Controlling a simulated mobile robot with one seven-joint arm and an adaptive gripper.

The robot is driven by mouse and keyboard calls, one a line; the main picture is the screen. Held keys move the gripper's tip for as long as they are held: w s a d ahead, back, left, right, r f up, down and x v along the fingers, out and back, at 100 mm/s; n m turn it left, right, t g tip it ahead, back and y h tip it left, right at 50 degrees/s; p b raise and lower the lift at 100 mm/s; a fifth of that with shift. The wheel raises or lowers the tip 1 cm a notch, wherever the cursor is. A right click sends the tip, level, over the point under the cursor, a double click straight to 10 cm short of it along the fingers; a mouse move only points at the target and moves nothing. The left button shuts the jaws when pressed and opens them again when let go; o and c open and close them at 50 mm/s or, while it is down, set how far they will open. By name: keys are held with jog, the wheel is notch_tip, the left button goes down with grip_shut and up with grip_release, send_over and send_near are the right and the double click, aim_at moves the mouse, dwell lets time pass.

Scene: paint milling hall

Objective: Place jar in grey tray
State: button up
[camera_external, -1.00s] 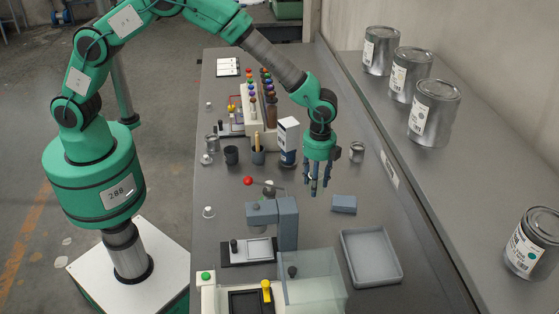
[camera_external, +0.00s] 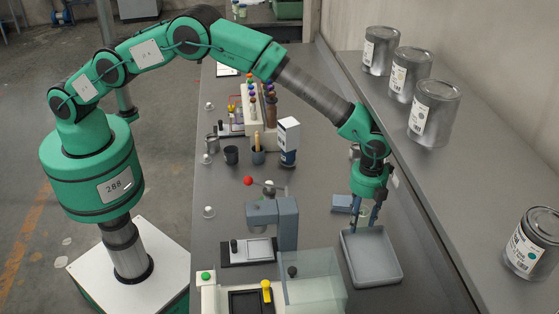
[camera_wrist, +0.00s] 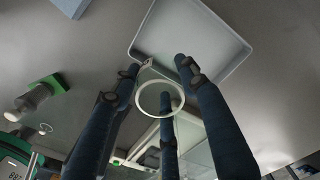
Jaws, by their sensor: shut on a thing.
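My gripper (camera_external: 365,219) has slim dark blue fingers pointing down, closed around a clear glass jar (camera_external: 364,212). In the wrist view, my gripper (camera_wrist: 158,75) shows three fingers around the jar's pale round rim (camera_wrist: 160,114); its body is hard to see. The grey tray (camera_external: 372,269) is a shallow rectangle at the right of the bench. The held jar is over or close to the tray's far edge; its height above the tray is unclear. The tray (camera_wrist: 205,32) fills the top middle of the wrist view and looks empty.
A blue-grey block (camera_external: 341,204) lies just left of the gripper, behind the tray. A grey stand (camera_external: 288,225) and a clear-covered machine (camera_external: 315,283) stand left of the tray. Several metal cans (camera_external: 435,115) line the raised ledge at right.

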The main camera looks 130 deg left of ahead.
jog(key=shift+m, duration=0.6)
jog(key=shift+w+d+p, duration=0.2)
jog(key=shift+w+d, duration=0.5)
jog(key=shift+w, duration=0.3)
jog(key=shift+w+d+p, duration=0.15)
jog(key=shift+w+d, duration=0.5)
jog(key=shift+w, duration=0.3)
jog(key=shift+f, duration=0.15)
send_over(360, 260)
jog(key=shift+f, duration=3.05)
jog(key=shift+f, duration=1.85)
jog(key=shift+f, duration=0.15)
jog(key=o, duration=0.8)
jog(key=shift+c, duration=0.2)
